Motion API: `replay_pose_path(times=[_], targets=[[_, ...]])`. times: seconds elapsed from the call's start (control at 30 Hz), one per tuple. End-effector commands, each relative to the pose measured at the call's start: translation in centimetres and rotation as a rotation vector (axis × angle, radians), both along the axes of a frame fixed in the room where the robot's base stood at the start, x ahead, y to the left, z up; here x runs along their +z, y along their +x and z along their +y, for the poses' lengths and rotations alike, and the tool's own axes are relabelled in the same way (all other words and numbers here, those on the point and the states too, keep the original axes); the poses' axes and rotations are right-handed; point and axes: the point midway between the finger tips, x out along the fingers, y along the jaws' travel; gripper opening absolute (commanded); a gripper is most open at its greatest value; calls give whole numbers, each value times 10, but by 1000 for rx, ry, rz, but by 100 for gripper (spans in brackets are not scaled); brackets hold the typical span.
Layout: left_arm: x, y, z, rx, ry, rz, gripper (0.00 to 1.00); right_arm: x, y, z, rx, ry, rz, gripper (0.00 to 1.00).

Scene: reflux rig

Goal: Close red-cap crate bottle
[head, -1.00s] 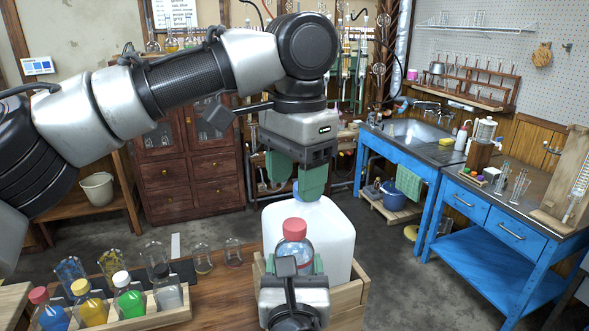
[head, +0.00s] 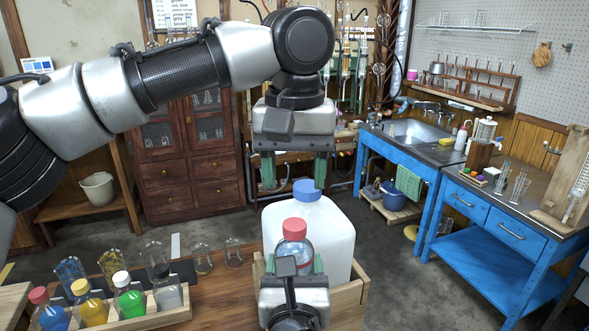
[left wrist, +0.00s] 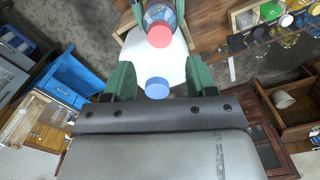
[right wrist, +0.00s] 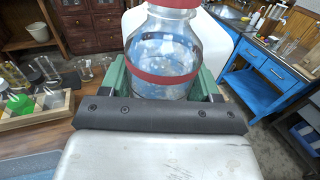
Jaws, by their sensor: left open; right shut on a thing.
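The red-capped bottle (head: 295,240) is clear with a red band and stands upright in front of a white jug (head: 335,235) with a blue cap (head: 306,190). Its red cap (head: 294,228) sits on its neck; I cannot tell how tight. My right gripper (head: 292,268) is shut around the bottle's body, also seen in the right wrist view (right wrist: 165,85). My left gripper (head: 294,172) is open, fingers pointing down, above and around the blue cap's sides without visible contact. In the left wrist view the red cap (left wrist: 160,34) lies beyond the blue cap (left wrist: 157,87).
A wooden crate (head: 347,297) holds the jug. To its left, a wooden rack (head: 150,313) holds several small bottles with coloured caps, with glass flasks (head: 202,258) behind. A blue sink bench (head: 391,165) stands farther back, with open floor between.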

Motion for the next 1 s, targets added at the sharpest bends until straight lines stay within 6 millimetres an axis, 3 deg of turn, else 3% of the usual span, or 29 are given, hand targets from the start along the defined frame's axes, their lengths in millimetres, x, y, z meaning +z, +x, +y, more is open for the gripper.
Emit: replay_pose_path(times=[0.53, 0.97, 1.0], targets=[[-70, 0, 0, -1, 1, 1, 56, 0, 0, 0, 0, 0, -1, 0], [-80, 0, 0, -1, 0, 1, 56, 0, 0, 0, 0, 0, -1, 0], [-79, 0, 0, -1, 0, 1, 52, 0, 0, 0, 0, 0, -1, 0]])
